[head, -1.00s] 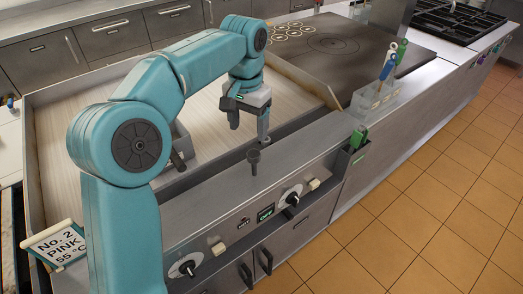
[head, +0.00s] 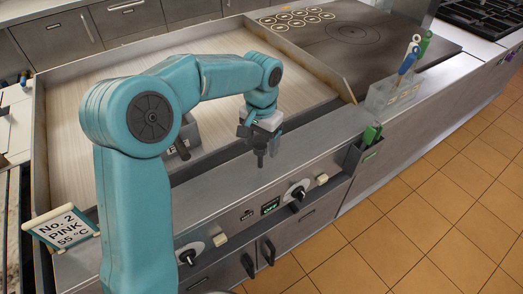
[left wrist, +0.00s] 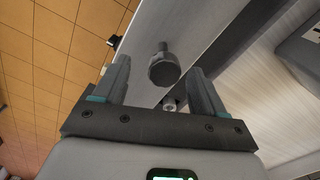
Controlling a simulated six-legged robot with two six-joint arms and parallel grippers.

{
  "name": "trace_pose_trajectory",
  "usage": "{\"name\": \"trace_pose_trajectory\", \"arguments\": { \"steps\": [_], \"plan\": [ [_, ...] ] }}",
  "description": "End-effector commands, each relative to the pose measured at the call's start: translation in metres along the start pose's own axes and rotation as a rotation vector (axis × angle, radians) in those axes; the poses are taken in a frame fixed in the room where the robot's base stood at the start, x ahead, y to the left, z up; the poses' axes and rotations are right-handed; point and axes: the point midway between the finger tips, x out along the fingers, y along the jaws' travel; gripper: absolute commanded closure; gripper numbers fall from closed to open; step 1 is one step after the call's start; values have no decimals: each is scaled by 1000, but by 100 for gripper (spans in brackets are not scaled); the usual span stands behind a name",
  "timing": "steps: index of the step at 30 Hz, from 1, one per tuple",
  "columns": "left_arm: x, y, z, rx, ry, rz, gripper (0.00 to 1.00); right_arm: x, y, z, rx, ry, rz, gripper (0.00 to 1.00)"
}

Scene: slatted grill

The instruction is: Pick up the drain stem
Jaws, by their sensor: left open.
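The drain stem (head: 260,158) is a small dark grey piece with a wider round head, on the metal front ledge of the grill. In the left wrist view the drain stem (left wrist: 163,68) shows with its round head toward me, in the gap between the fingertips. My left gripper (head: 260,136) is right at the stem, pointing down over it, and partly hides it. In the left wrist view the gripper (left wrist: 162,84) is open, with clear space between each finger and the stem. My right gripper is not in view.
The ledge (head: 325,135) is clear to the right, up to a clear holder (head: 390,97) with blue and green handled tools. A green item (head: 371,135) sits in a dark side pocket. Knobs (head: 298,192) line the front panel. A "No. 2 PINK" sign (head: 62,228) stands at left.

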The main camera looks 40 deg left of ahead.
Motion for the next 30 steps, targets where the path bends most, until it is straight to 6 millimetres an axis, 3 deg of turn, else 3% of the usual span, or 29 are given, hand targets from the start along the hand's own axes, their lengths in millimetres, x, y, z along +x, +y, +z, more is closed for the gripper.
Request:
{"name": "trace_pose_trajectory", "arguments": {
  "steps": [10,19,24,25,27,30],
  "plan": [
    [47,-5,-5,0,-4,0,29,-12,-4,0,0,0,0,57],
    [53,-5,-6,-1,0,0,29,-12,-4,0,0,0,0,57],
    [53,-5,-6,-1,0,0,84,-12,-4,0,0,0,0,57],
    [53,-5,-6,-1,0,0,91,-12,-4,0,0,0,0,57],
    [53,-5,-6,-1,0,0,96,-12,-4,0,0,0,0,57],
    [53,-5,-6,-1,0,0,96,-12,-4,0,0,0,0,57]
  ]
}}
